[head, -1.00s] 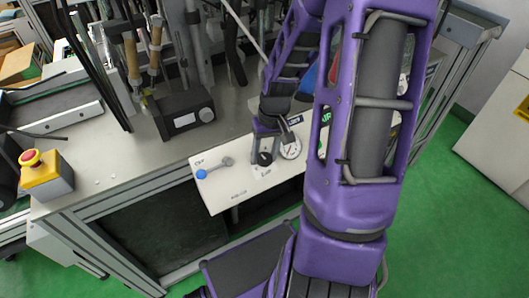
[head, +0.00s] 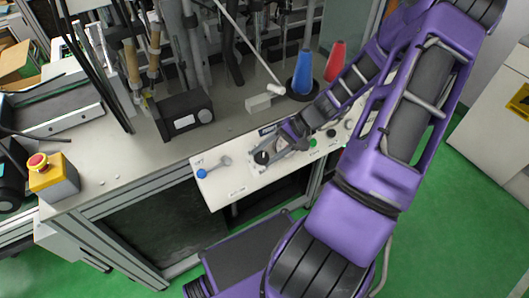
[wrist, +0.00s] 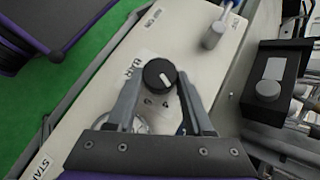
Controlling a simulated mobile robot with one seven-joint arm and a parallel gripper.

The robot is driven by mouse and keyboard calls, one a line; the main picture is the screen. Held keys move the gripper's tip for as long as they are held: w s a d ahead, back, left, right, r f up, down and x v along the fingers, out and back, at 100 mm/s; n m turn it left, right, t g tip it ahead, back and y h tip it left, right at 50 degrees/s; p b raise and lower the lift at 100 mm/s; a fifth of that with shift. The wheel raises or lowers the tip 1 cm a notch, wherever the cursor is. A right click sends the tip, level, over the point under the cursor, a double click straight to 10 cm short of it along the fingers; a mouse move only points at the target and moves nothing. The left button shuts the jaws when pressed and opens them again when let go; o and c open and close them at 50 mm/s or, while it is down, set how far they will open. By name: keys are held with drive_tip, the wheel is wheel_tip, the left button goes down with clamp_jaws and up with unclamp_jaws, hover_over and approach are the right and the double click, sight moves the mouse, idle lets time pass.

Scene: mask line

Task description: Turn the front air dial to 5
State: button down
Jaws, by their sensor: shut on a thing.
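The air dial is a black round knob with a white pointer line on a white panel. It shows in the wrist view (wrist: 160,73) and in the head view (head: 261,157). Its pointer is toward the lower right in the wrist view, and the printed digits 6 and 4 show just below the knob. My gripper (wrist: 158,88) has one finger on each side of the dial and is shut on it; in the head view my gripper (head: 265,158) comes in from the right. Part of the scale is hidden.
A blue-knobbed lever (head: 202,174) is left of the dial on the panel (head: 235,190). A green button (head: 313,143) is to the right. A black box (head: 184,118), blue cone (head: 302,72) and red cone (head: 335,62) stand behind. A yellow emergency stop box (head: 53,178) is far left.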

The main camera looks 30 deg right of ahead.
drive_tip(key=m+t+y, duration=0.1)
drive_tip(key=m, duration=0.1)
drive_tip(key=m+t+b, duration=0.1)
drive_tip(key=m+t+y, duration=0.1)
drive_tip(key=m+t, duration=0.1)
drive_tip(key=shift+s+d+f+m+y, duration=0.15)
drive_tip(key=shift+s+f+m+y, duration=0.15)
drive_tip(key=shift+f, duration=0.1)
drive_tip(key=m+t, duration=0.2)
drive_tip(key=m, duration=0.1)
drive_tip(key=m+t+b, duration=0.1)
drive_tip(key=m+t, duration=0.2)
drive_tip(key=shift+s+f, duration=0.2)
drive_tip(key=shift+c, duration=1.5)
unclamp_jaws()
drive_tip(key=shift+s, duration=0.1)
drive_tip(key=v, duration=1.7)
drive_tip(key=shift+s+f, duration=0.25)
